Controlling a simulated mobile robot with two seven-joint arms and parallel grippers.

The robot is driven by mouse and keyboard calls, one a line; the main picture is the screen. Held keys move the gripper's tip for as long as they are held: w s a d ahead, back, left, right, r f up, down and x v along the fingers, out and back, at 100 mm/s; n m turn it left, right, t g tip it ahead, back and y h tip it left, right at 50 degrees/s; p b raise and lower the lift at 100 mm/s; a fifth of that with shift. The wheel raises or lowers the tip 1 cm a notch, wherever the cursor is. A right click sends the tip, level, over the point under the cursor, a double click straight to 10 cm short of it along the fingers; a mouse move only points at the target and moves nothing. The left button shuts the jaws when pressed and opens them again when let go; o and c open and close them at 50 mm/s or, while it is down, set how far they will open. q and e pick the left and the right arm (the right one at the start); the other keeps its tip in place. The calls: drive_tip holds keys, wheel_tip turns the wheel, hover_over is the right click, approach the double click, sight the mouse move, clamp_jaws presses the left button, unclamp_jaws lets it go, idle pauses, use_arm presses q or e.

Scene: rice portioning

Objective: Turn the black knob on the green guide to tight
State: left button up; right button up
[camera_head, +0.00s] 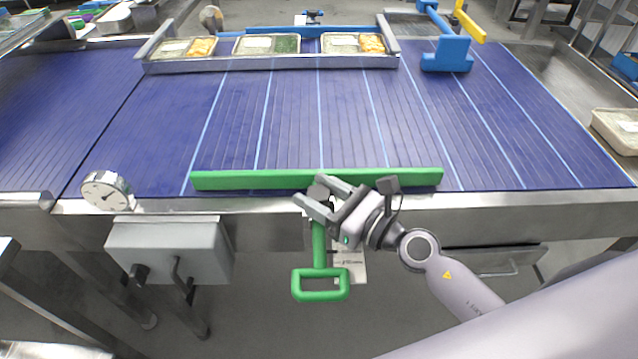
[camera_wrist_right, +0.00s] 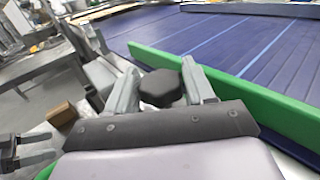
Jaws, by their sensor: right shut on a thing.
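The green guide (camera_head: 220,181) is a long bar lying along the front edge of the blue conveyor, with a green loop handle (camera_head: 320,296) hanging below it. The black knob (camera_wrist_right: 161,88) sits between the two fingers of my right gripper in the right wrist view. In the head view the knob (camera_head: 318,191) shows only partly, close in front of the bar's middle. My right gripper (camera_head: 322,199) is shut on the knob, one finger on each side. The knob's pointer or marking is not visible.
Food trays (camera_head: 267,45) stand behind a metal rail at the conveyor's far side. A dial gauge (camera_head: 107,191) and a grey control box (camera_head: 170,250) are at the front left. A blue block (camera_head: 446,56) stands at the far right. The middle of the belt is clear.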

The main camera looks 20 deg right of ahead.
drive_tip(key=shift+a+m+t+h, duration=0.1)
drive_tip(key=shift+m+t+h, duration=0.45)
drive_tip(key=shift+h, duration=0.25)
drive_tip(key=shift+m+h, duration=0.35)
drive_tip(key=shift+h, duration=0.15)
drive_tip(key=shift+t, duration=0.25)
drive_tip(key=o, duration=1)
drive_tip(key=shift+c, duration=0.2)
drive_tip(key=shift+s, duration=0.1)
